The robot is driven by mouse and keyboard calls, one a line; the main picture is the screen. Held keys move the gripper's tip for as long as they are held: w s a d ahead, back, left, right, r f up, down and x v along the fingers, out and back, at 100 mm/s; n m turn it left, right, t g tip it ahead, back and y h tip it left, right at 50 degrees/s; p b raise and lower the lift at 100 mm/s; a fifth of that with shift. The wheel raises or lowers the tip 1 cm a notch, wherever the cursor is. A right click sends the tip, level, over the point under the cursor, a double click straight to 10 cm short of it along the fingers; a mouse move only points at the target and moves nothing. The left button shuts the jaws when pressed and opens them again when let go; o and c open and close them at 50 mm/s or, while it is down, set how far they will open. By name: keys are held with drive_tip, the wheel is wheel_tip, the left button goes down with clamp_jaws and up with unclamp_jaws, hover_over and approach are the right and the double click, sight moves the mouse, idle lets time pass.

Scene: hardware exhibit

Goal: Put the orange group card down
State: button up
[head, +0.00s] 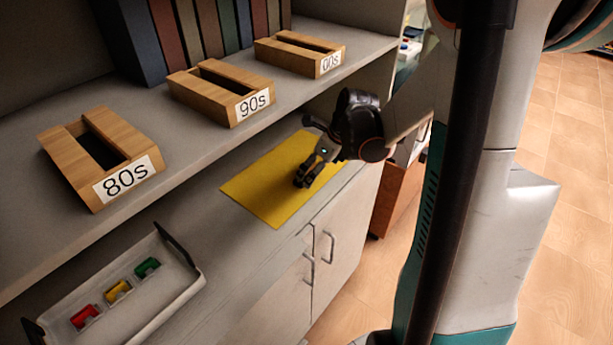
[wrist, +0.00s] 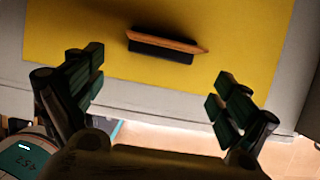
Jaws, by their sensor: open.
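My gripper (head: 312,172) is over the yellow mat (head: 265,190) on the lower counter. In the wrist view my gripper (wrist: 155,92) is open, with its two fingers wide apart and nothing between the tips. A narrow orange-brown strip (wrist: 168,41) with a pointed right end lies on or just over the yellow mat (wrist: 75,40), with a dark band along its lower side. It may be the orange group card, but I cannot tell for sure. It is apart from both fingers. In the head view I cannot make it out near my gripper.
Wooden holders marked 80s (head: 127,179), 90s (head: 253,104) and 00s (head: 331,61) stand on the shelf above. A white tray (head: 165,310) with red, yellow and green pieces is at lower left. Cabinet doors (head: 325,250) with handles are below the counter.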

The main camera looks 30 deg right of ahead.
sight(307, 174)
drive_tip(key=shift+w+a+f+b, duration=0.1)
drive_tip(key=shift+w+a+b, duration=0.15)
drive_tip(key=shift+w, duration=0.4)
drive_tip(key=shift+w+a+f+b, duration=0.1)
drive_tip(key=shift+w+a, duration=0.15)
drive_tip(key=shift+w, duration=0.35)
drive_tip(key=shift+w+b+x, duration=0.2)
drive_tip(key=shift+b+x, duration=0.3)
drive_tip(key=shift+x, duration=0.7)
drive_tip(key=shift+w+a+f, duration=0.1)
drive_tip(key=shift+f, duration=0.1)
drive_tip(key=shift+r, duration=0.1)
drive_tip(key=shift+c, duration=0.6)
drive_tip(key=c, duration=1.1)
